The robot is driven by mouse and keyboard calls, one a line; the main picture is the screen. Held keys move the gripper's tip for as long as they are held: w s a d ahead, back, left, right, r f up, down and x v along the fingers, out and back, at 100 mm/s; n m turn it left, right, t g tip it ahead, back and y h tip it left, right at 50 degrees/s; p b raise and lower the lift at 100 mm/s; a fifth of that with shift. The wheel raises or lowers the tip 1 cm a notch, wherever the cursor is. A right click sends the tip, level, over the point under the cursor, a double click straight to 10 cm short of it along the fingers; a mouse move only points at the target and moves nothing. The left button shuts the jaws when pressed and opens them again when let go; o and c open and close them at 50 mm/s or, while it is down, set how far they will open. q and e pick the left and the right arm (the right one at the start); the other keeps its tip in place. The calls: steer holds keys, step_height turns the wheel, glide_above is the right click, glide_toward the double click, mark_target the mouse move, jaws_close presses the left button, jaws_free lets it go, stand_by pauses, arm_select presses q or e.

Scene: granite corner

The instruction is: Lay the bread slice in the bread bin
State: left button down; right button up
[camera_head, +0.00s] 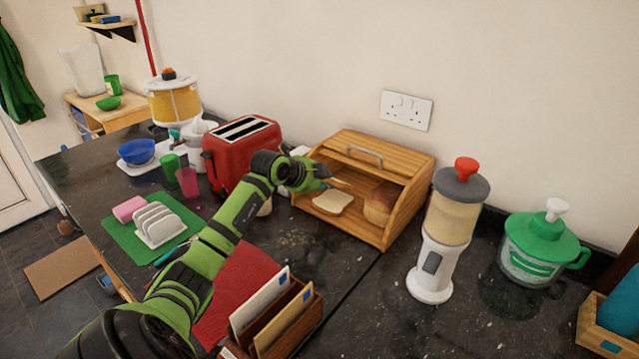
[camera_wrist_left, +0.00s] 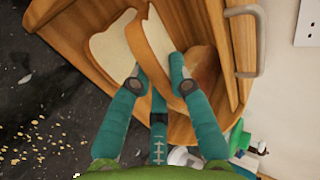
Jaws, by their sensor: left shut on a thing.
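The wooden bread bin (camera_head: 402,228) stands open against the wall, and its wooden floor edge shows in the left wrist view (camera_wrist_left: 60,45). My left gripper (camera_head: 326,180) is at the bin's open front. In the left wrist view its teal fingers (camera_wrist_left: 158,82) are shut on a bread slice (camera_wrist_left: 148,45), held on edge and tilted. Another slice (camera_head: 332,203) lies flat on the bin floor; it also shows in the left wrist view (camera_wrist_left: 107,43). A round-topped loaf (camera_head: 379,206) sits at the right inside the bin, partly hidden by the fingers in the wrist view (camera_wrist_left: 205,68).
A red toaster (camera_head: 238,152) stands left of the bin. A dispenser (camera_head: 448,225) stands close on its right, with a green-lidded jug (camera_head: 541,250) beyond. A letter rack (camera_head: 290,325) and red cloth (camera_head: 240,285) lie in front. Dark counter before the bin is clear.

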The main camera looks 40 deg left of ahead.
arm_select(q)
steer(key=shift+f+b+x, duration=0.25)
steer(key=shift+b+x, duration=0.85)
steer(key=shift+x, duration=0.95)
steer(key=shift+s, duration=0.2)
steer(key=c, duration=1.1)
jaws_free()
steer(key=shift+p+v, duration=0.85)
steer(key=shift+v, duration=0.05)
steer(key=shift+p+v, duration=2.7)
steer(key=shift+v, duration=0.95)
